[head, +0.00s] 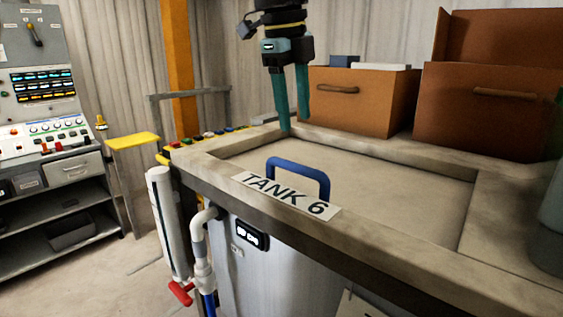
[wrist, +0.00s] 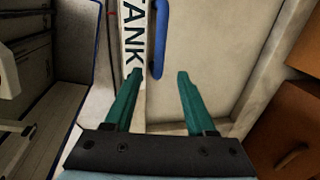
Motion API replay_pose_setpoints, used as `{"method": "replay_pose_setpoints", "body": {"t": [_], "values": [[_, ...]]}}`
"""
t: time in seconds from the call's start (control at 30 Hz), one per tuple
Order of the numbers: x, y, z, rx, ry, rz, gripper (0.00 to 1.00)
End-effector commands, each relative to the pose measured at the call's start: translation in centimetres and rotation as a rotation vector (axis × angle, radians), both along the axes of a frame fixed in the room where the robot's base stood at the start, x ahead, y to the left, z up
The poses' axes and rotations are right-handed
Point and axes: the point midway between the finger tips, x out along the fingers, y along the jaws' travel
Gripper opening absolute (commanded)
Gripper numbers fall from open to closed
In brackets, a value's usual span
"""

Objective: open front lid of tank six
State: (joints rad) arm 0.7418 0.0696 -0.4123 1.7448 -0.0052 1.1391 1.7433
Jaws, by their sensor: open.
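Tank six has a flat beige lid (head: 390,194) that lies closed in the tank's top frame. A "TANK 6" label (head: 287,195) sits on the front rim. A blue arched handle (head: 300,166) stands on the lid just behind the label; the handle also shows in the wrist view (wrist: 160,38). My gripper (head: 294,122) points down with its teal fingers apart and empty. In the head view it appears behind and above the handle. In the wrist view the open fingers (wrist: 160,74) straddle the line toward the handle, which lies beyond the tips, not between them.
Two brown boxes with handles (head: 362,100) (head: 490,112) stand behind the tank at the right. A control cabinet (head: 45,95) stands at the left. Space above the lid is clear.

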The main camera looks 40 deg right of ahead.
Motion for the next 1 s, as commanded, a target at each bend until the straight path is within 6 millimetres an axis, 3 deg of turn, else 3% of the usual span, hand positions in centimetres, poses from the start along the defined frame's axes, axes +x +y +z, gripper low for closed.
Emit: {"method": "replay_pose_setpoints", "body": {"t": [0.53,0.7,1.0], "values": [[0.5,-1.5,-8.7,0.003,0.003,0.005,0.56],[0.6,-1.8,-9.9,0.000,0.001,0.005,0.56],[0.6,-1.8,-10.1,0.000,0.000,0.005,0.56]]}}
